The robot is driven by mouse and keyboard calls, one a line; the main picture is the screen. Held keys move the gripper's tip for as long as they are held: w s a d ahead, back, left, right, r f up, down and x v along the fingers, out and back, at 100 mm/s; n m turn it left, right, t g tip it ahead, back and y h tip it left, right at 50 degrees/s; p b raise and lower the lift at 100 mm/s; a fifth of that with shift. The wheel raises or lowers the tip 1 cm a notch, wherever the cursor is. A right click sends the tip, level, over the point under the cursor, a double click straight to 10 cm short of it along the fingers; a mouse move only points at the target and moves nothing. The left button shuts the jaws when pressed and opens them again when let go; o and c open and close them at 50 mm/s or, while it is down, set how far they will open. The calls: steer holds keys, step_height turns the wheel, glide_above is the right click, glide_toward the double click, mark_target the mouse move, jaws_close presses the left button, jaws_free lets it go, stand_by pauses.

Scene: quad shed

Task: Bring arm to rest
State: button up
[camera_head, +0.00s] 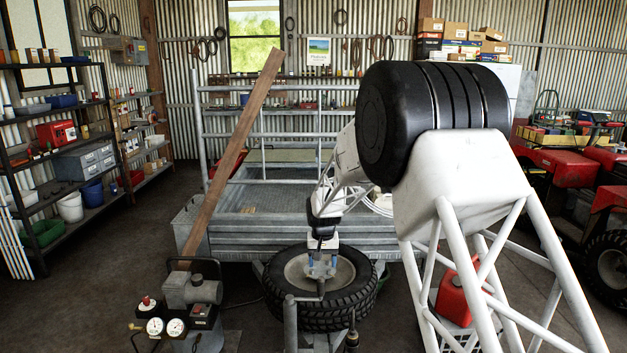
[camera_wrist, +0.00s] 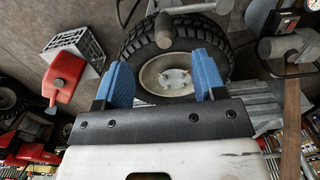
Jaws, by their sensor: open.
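My gripper (camera_head: 321,268) hangs at the end of my white arm in the middle of the head view, in front of the tyre on the trailer's front. In the wrist view its two blue fingers (camera_wrist: 162,80) are spread apart with nothing between them. Beyond them lies the tyre (camera_wrist: 152,40) with its pale hub, and the gap between fingers and tyre is hard to judge. The tyre also shows in the head view (camera_head: 345,305), below and behind my gripper.
A grey trailer (camera_head: 260,205) with a wooden plank (camera_head: 232,150) leaning on it stands behind. A compressor with gauges (camera_head: 192,300) is at front left. A red fuel can (camera_head: 457,292) sits on a crate at right. Shelves (camera_head: 60,150) line the left. Floor at left is clear.

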steer(key=s+d+r+t, duration=0.1)
steer(key=s+d+r, duration=0.4)
steer(key=s+r, duration=0.6)
steer(key=s+d+r, duration=0.5)
steer(key=s+r, duration=0.3)
steer(key=s, duration=0.5)
steer(key=s+d, duration=0.2)
steer(key=s, duration=1.3)
steer(key=s+d+r+t, duration=0.1)
steer(key=s+d, duration=0.2)
steer(key=s, duration=1.3)
steer(key=shift+s+d+t, duration=0.2)
steer(key=shift+d+t, duration=0.1)
